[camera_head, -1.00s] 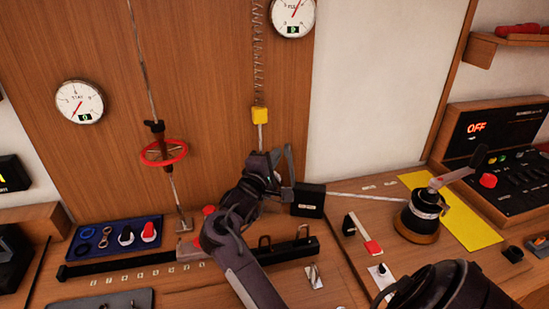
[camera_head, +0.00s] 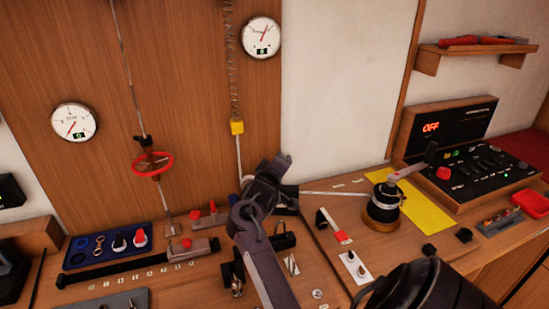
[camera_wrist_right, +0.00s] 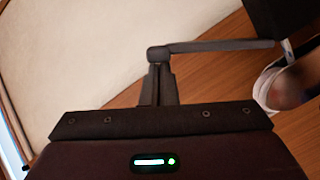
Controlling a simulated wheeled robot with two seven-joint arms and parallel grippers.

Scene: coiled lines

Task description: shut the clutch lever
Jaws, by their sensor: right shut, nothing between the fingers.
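The clutch lever (camera_wrist_right: 225,46) is a dark grey bar in the right wrist view. It runs from a black clutch box (camera_wrist_right: 283,14) at the upper right to a rounded end at the tips of my right gripper (camera_wrist_right: 160,70). The fingers are shut and empty. The lever end overlaps the fingertips; I cannot tell whether they touch. In the head view my right gripper (camera_head: 275,167) is in front of the clutch box, whose dark edge (camera_head: 288,192) shows behind it. The lever is not clear there.
A pale line runs right from the clutch to a winch (camera_head: 384,203) with a crank handle. A wooden wall rises behind.

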